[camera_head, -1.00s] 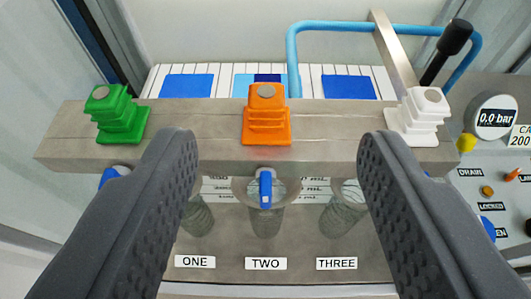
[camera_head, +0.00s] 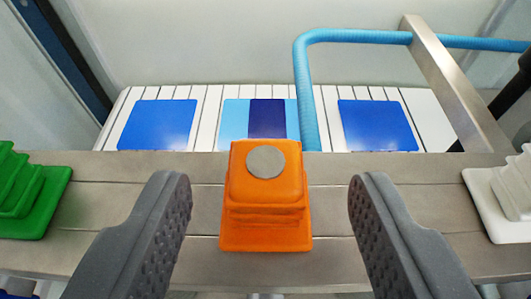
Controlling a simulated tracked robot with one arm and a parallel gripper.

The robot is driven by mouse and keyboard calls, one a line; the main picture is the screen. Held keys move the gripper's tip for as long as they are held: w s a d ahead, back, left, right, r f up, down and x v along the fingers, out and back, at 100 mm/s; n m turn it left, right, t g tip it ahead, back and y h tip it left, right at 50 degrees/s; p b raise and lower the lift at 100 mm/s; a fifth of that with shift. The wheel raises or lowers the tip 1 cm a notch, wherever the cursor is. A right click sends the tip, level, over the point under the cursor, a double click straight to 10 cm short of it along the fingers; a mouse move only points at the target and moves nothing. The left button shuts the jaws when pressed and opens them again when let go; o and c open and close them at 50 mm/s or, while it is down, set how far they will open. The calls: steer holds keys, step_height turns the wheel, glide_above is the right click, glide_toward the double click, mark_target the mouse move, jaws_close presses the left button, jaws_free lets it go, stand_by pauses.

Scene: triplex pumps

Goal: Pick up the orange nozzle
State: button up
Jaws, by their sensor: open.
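The orange nozzle (camera_head: 265,200) stands upright on a grey metal bar, in the middle of the view. It has a stepped body and a round grey disc on its top. My gripper (camera_head: 268,205) is open, with one dark ridged finger to the left of the nozzle and one to the right. A clear gap shows between each finger and the nozzle, and neither touches it.
A green nozzle (camera_head: 30,198) stands on the bar (camera_head: 120,195) at the left edge and a white nozzle (camera_head: 505,195) at the right edge. Behind are blue squares on a white slatted surface, a blue hose (camera_head: 306,90) and a slanted metal strut (camera_head: 455,85).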

mark_target(267, 151)
steer(key=shift+p+x, duration=0.65)
steer(key=shift+x, duration=2.15)
steer(key=shift+s, duration=0.1)
steer(key=c, duration=1.1)
